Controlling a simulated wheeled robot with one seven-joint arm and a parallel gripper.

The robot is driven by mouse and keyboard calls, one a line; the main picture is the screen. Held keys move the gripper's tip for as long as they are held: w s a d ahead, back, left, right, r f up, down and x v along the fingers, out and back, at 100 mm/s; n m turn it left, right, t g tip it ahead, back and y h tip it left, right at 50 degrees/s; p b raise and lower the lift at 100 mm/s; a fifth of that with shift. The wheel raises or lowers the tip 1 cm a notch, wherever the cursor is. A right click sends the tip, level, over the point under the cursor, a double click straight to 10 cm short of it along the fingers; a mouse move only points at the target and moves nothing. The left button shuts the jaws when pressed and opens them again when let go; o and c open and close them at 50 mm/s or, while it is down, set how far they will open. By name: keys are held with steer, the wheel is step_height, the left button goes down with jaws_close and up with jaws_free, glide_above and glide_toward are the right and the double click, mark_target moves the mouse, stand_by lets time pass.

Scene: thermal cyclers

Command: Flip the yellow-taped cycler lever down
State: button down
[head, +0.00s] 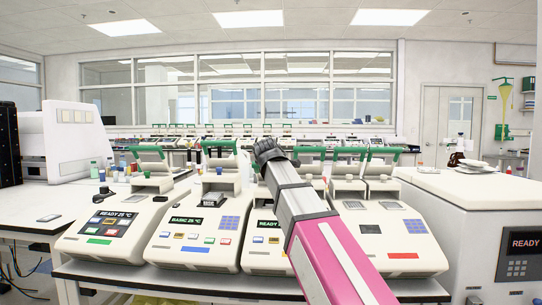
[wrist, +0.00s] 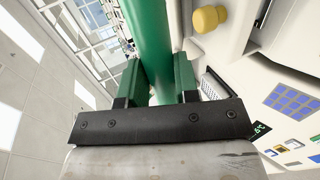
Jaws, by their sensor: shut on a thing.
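Several white cyclers with green-handled levers stand in a row in the head view. My gripper (head: 264,148) is at the lever height of the middle cyclers, near the BASIC 25 °C cycler (head: 200,236) and the READY cycler (head: 266,257) to its right. In the wrist view, my gripper (wrist: 158,82) has its two fingers on either side of a green lever bar (wrist: 150,35) and is shut on it. A yellow knob (wrist: 210,18) sits on the white cycler body beside it. I see no yellow tape clearly, and my arm hides part of the middle cyclers.
The leftmost cycler (head: 111,234) and the right cycler with a red key (head: 400,240) flank the middle ones. A white unit with a READY display (head: 523,243) stands at the right. A further bench of cyclers is behind. The left bench (head: 30,215) has clear room.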

step_height(320, 180, down, 10)
steer(key=s+t, duration=0.3)
steer(key=shift+f+t, duration=0.2)
steer(key=shift+t, duration=0.2)
steer(key=shift+f, duration=0.1)
stand_by(0.4)
steer(key=c, duration=0.9)
jaws_free()
steer(key=shift+o, duration=0.2)
